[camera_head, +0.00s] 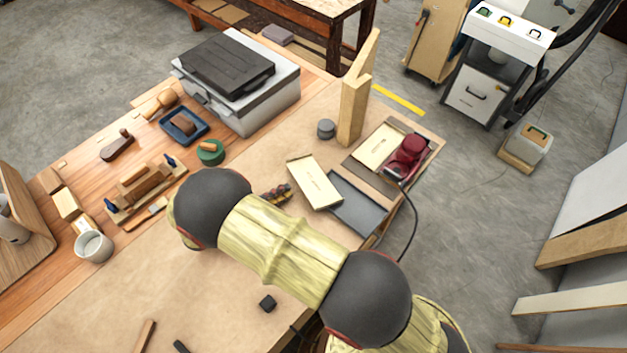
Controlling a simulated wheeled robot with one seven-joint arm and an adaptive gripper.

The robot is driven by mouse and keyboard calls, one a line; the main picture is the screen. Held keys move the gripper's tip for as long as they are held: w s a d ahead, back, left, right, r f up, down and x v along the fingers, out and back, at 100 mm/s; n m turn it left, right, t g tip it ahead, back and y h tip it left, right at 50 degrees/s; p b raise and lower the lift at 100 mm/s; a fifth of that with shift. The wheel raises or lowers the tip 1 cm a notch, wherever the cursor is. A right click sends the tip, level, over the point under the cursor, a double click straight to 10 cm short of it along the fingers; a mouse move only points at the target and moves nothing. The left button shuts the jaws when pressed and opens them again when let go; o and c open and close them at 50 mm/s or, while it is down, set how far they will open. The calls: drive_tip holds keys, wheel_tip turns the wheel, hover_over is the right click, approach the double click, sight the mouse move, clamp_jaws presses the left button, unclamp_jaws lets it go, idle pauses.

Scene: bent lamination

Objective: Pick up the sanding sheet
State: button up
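No piece is marked clearly as the sanding sheet. A dark grey flat rectangle (360,207) lies near the front edge of the bench; I cannot tell whether it is a sheet or a shallow tray. A pale cream rectangular piece (314,183) lies just left of it and touches or overlaps its edge. A second cream flat piece (378,147) lies in a shallow tray beside a dark red tool (408,156). My arm crosses the lower middle of the view, left of and below these pieces. My gripper is not recognisable; the arm hides the space beneath it.
A wooden post (352,108) and a grey round can (326,129) stand behind the flat pieces. A grey case (262,98) sits farther back. A small dark banded object (277,194) shows beside my arm. A black cable hangs off the bench edge.

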sight(298, 187)
drive_tip(key=x, duration=0.6)
drive_tip(key=shift+r, duration=0.1)
drive_tip(key=shift+s, duration=0.1)
clamp_jaws()
